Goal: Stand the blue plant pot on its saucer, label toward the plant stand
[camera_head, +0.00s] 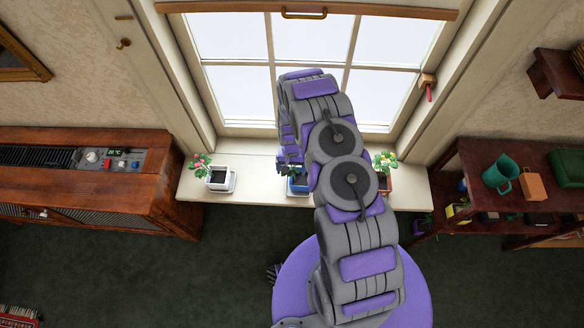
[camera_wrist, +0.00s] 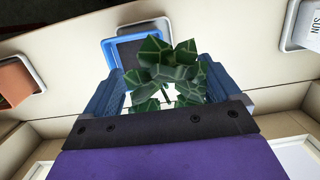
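The blue plant pot (camera_head: 298,186) is on the windowsill below the window, partly hidden by my arm. In the wrist view its blue rim (camera_wrist: 113,57) and dark soil show behind green leaves. A pale saucer edge (camera_wrist: 147,23) shows just beyond the rim; I cannot tell whether the pot sits flat on it. No label shows on the blue pot. My gripper (camera_wrist: 165,88) is open, its two fingers apart on either side of the leaves. I see no clear contact with the pot. The plant stand (camera_head: 457,190) is the dark wooden shelf at right.
A terracotta pot (camera_head: 385,184) stands at right, close to my arm. A teal watering can (camera_head: 500,175) is on the stand. Bare sill (camera_head: 256,180) lies left of the blue pot.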

